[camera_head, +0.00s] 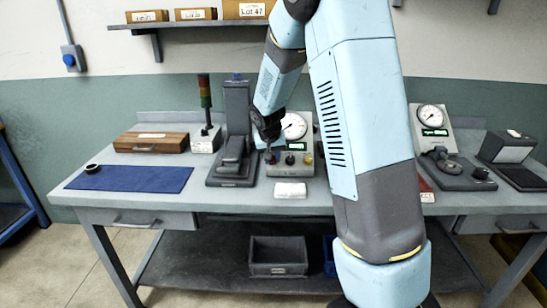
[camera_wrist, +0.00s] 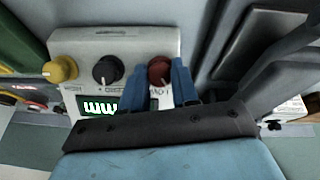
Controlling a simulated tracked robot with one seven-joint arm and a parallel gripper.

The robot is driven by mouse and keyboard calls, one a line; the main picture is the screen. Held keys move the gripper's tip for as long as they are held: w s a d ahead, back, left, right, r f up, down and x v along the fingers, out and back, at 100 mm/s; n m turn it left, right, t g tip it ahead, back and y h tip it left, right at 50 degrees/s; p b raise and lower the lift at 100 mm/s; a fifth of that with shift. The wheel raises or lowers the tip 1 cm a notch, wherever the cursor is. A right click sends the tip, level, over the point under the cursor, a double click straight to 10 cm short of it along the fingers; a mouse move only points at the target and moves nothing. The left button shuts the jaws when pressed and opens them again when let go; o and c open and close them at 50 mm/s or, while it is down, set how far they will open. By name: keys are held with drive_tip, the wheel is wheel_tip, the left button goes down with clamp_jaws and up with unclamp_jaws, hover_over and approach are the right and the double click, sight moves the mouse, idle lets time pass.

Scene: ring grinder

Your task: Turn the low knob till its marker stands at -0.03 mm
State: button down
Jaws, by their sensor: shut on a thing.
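The red low knob (camera_wrist: 159,71) is on the grey gauge box (camera_wrist: 90,42) in the wrist view, at the end of a row with a black knob (camera_wrist: 107,69) and a yellow knob (camera_wrist: 61,69). My gripper (camera_wrist: 158,78) is shut on the red knob, one blue finger on each side. In the head view my gripper (camera_head: 268,138) reaches down to the left side of the gauge box. The round dial (camera_head: 293,126) is partly visible there; its needle is too small to read. The green display (camera_wrist: 100,105) is partly hidden by my gripper. The low knob's marker cannot be made out.
A dark stand (camera_head: 237,110) is close to the left of the gauge box. A white block (camera_head: 290,190) lies in front of it. A blue mat (camera_head: 130,179) with a ring (camera_head: 92,168) is at the left. A second gauge (camera_head: 431,125) stands at the right.

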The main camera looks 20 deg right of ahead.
drive_tip(key=shift+n, duration=0.7)
drive_tip(key=c, duration=0.8)
unclamp_jaws()
drive_tip(key=shift+c, duration=0.2)
drive_tip(key=v, duration=1.3)
drive_tip(key=shift+a+r, duration=0.3)
drive_tip(key=shift+a, duration=0.1)
drive_tip(key=shift+s, duration=0.2)
drive_tip(key=s+d+r+y, duration=0.15)
drive_tip(key=s+r, duration=0.25)
drive_tip(key=s, duration=0.4)
drive_tip(key=s+d+r+h, duration=0.15)
drive_tip(key=s+r, duration=0.25)
drive_tip(key=s, duration=0.4)
drive_tip(key=s+t+y, duration=0.1)
drive_tip(key=s+y, duration=0.1)
drive_tip(key=s, duration=1.4)
drive_tip(key=shift+d, duration=0.25)
